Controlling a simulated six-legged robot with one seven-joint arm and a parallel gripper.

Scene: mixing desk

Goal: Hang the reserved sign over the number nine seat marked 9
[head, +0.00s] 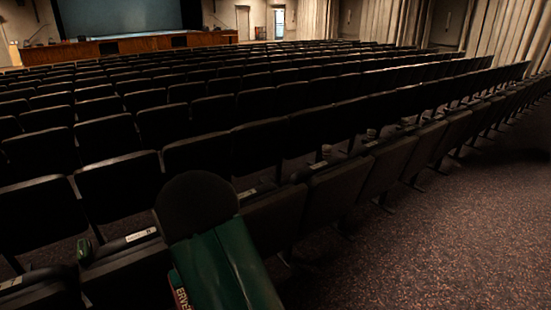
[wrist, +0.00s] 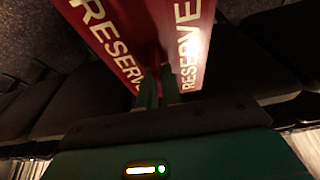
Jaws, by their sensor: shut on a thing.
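The reserved sign (wrist: 190,45) is red with pale capital letters and has two panels spread apart like a tent. In the head view only a strip of the sign (head: 180,290) shows at the bottom edge, beside my green arm. My gripper (wrist: 158,88) is shut on the sign between the two panels. Small white labels sit along the row, one near my arm (head: 140,235) and another at the lower left (head: 11,283). Their numbers are too small to read, so I cannot tell which seat is marked 9. My arm hides part of the nearest row.
Rows of dark seats (head: 205,153) fill the hall, close together. A carpeted aisle (head: 430,240) lies open at the right. A wooden stage front (head: 110,46) is far ahead. A small green object (head: 84,250) is at the lower left.

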